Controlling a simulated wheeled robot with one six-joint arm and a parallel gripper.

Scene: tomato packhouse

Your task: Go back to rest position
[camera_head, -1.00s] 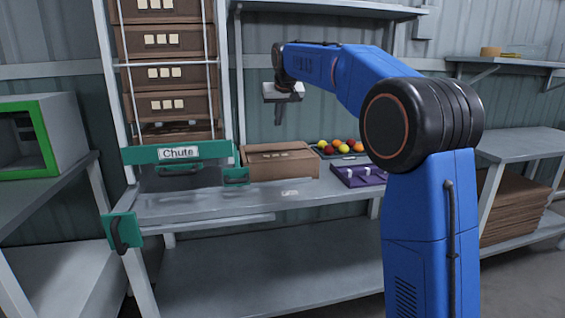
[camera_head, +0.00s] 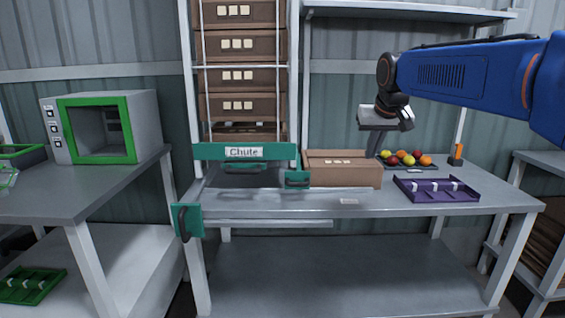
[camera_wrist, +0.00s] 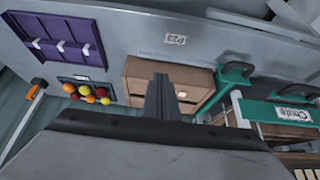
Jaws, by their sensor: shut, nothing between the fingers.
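My gripper (camera_head: 374,145) hangs in the air at the end of my blue arm, above the back of the workbench. Its fingers are together and hold nothing. In the wrist view the shut fingers (camera_wrist: 161,98) show in front of the closed cardboard box (camera_wrist: 190,78). In the head view that box (camera_head: 342,174) lies on the bench just left of the gripper. A dark tray of tomatoes (camera_head: 407,166) lies behind and to the right of the fingers.
A purple tray (camera_head: 437,196) sits on the bench (camera_head: 400,208). The green "Chute" frame (camera_head: 243,151) stands left, below stacked boxes (camera_head: 240,76). A green-framed machine (camera_head: 128,130) is on the left table.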

